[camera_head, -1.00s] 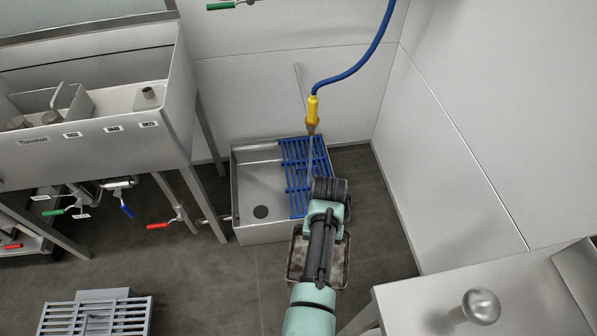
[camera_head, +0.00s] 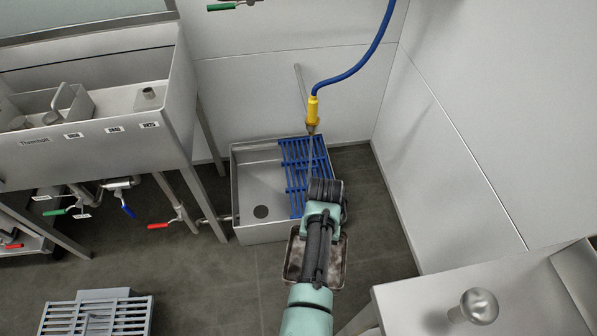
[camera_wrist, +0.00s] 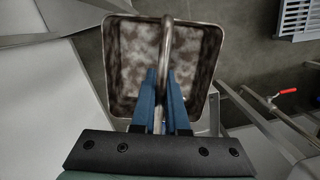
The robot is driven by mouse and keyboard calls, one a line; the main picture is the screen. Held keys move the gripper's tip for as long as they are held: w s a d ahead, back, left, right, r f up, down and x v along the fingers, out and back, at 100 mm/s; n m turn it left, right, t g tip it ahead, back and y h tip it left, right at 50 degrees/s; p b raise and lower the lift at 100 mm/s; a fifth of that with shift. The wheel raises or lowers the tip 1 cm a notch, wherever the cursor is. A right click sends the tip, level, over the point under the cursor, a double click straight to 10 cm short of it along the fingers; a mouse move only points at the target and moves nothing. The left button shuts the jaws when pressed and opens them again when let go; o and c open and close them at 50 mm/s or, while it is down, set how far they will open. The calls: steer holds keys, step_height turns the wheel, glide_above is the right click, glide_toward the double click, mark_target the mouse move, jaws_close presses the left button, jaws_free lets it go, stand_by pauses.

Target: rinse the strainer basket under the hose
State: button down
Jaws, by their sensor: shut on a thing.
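The strainer basket (camera_wrist: 130,58) is a square metal pan with brown and whitish residue over its inside. A curved metal handle (camera_wrist: 168,38) arches over it. My gripper (camera_wrist: 161,82) is shut on this handle, its blue fingers on either side of the bar. In the head view the basket (camera_head: 298,262) hangs under my arm, in front of the floor sink, partly hidden by my arm. The blue hose (camera_head: 362,62) hangs above the sink with its yellow nozzle (camera_head: 313,108) pointing down. A thin pale line runs down from the nozzle, apart from the basket.
The low floor sink (camera_head: 258,185) has a blue slatted grate (camera_head: 295,165) on its right half. A steel tank (camera_head: 100,145) on legs stands left, with valves below. A steel counter (camera_head: 415,305) stands at front right. Walls close off the back and right.

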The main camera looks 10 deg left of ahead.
steer(key=shift+w+d, duration=0.15)
steer(key=shift+d, duration=0.15)
steer(key=shift+r, duration=0.1)
steer(key=s+d+r+p, duration=0.2)
steer(key=s+d+p, duration=0.2)
steer(key=s+p, duration=0.9)
steer(key=shift+s+d, duration=0.2)
stand_by(0.7)
steer(key=shift+s+f, duration=0.1)
stand_by(1.9)
